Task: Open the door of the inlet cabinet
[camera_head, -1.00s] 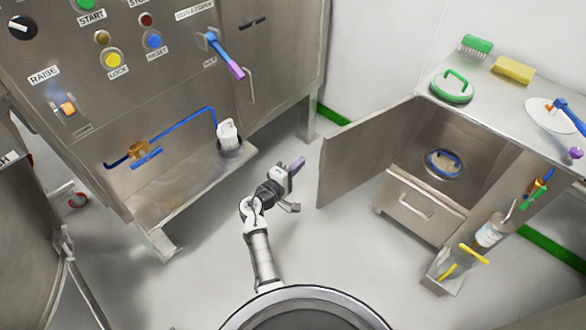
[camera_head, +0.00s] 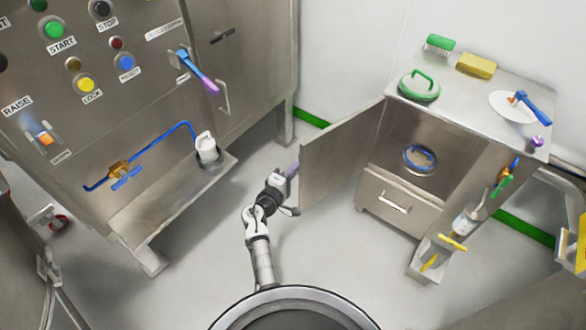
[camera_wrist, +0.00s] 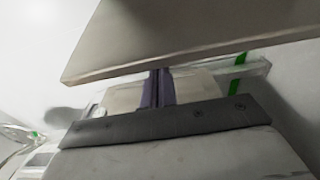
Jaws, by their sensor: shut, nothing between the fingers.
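The low steel cabinet on the right has its door (camera_head: 338,155) swung wide open toward the left; I take it for the inlet cabinet. A round port with a blue handle (camera_head: 420,157) shows inside. My gripper (camera_head: 293,170) is low over the floor at the door's free edge, on its left side, with its purple fingers shut and empty. In the wrist view the fingers (camera_wrist: 158,88) are together just below a grey panel, apparently the door (camera_wrist: 190,35). Whether they touch it I cannot tell.
A drawer (camera_head: 398,203) is shut under the open compartment. A bottle (camera_head: 467,220) stands in a holder to its right. The large control cabinet (camera_head: 130,95) fills the left, with a ledge (camera_head: 165,205) low down.

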